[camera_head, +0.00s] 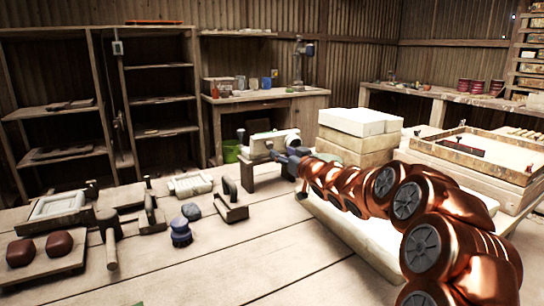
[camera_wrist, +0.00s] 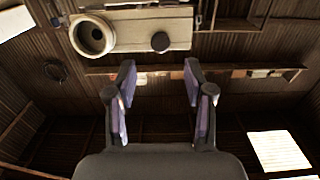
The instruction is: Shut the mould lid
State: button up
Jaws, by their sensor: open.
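A pale mould piece (camera_head: 274,142) stands on a dark wooden stand at the middle of the bench in the head view. In the wrist view a pale plate, which looks like the mould lid (camera_wrist: 140,32), spans the top, with a dark-centred round ring at its left and a dark knob (camera_wrist: 160,42) near its lower edge. I cannot tell the lid's angle or its hinge. My gripper (camera_head: 288,158) is close beside the mould in the head view. In the wrist view my gripper (camera_wrist: 159,80) has its fingers apart, with nothing between them, below the knob.
Stacked pale blocks (camera_head: 358,122) stand just right of the mould, close to my arm. A sand tray (camera_head: 480,150) lies farther right. Hand tools, a blue-grey pot (camera_head: 181,233) and a board with reddish lumps (camera_head: 45,268) lie left. The front middle of the bench is clear.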

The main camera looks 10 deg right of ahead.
aim_at(271, 147)
jog(key=shift+x, duration=3.85)
jog(key=shift+f, duration=0.1)
grip_shut()
